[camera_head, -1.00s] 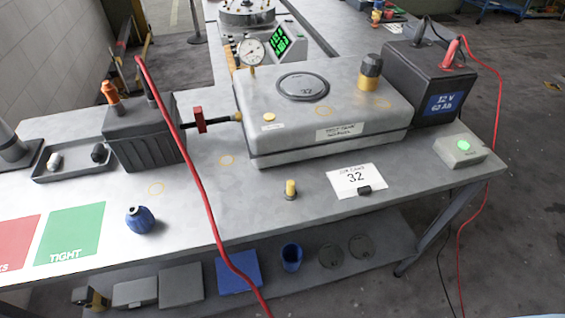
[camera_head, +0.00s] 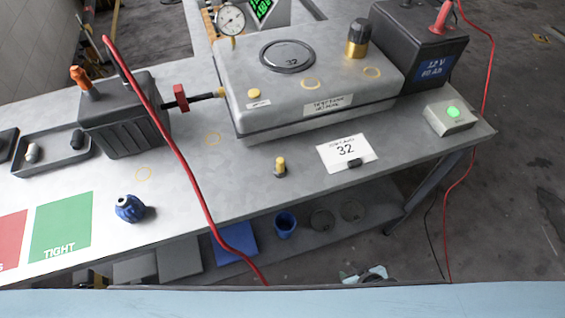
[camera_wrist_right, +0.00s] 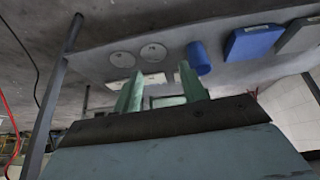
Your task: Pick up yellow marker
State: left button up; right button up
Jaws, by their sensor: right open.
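A small upright piece with a yellow top and a dark grey base (camera_head: 280,167) stands on the grey bench, left of the white card marked 32; it is the yellow marker as far as I can tell. Nothing touches it. My right gripper (camera_head: 363,273) shows at the bottom of the head view, below and to the right of the marker, beyond the bench's front edge. Its pale green fingers are apart and empty in the right wrist view (camera_wrist_right: 161,90), which looks toward the lower shelf. The marker does not show there. My left gripper is out of view.
The grey tank (camera_head: 310,90) stands behind the marker, and the white card (camera_head: 346,152) beside it. A red cable (camera_head: 185,160) crosses the bench to the left. A blue bottle-like piece (camera_head: 130,208) stands further left. A blue cup (camera_head: 285,224) is on the lower shelf.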

jog(key=w+a+r+t+y+p, duration=0.1)
jog(key=w+a+r, duration=0.15)
jog(key=r, duration=0.35)
jog(key=w+a+r+n+t, duration=0.1)
jog(key=w+r, duration=0.2)
jog(key=r, duration=0.2)
jog(key=w+a+r+t+y+p, duration=0.1)
jog(key=w+a+r, duration=0.1)
jog(key=r, duration=0.4)
jog(key=n+t+y, duration=0.3)
jog(key=y, duration=0.2)
send_near(283, 165)
jog(key=w, duration=0.1)
jog(key=x, duration=0.6)
jog(key=shift+a+f, duration=0.2)
jog(key=shift+a, duration=0.05)
jog(key=shift+b+x, duration=0.35)
jog(key=shift+x, duration=2.55)
jog(key=shift+s, duration=0.1)
jog(key=shift+c, duration=0.3)
grip_shut()
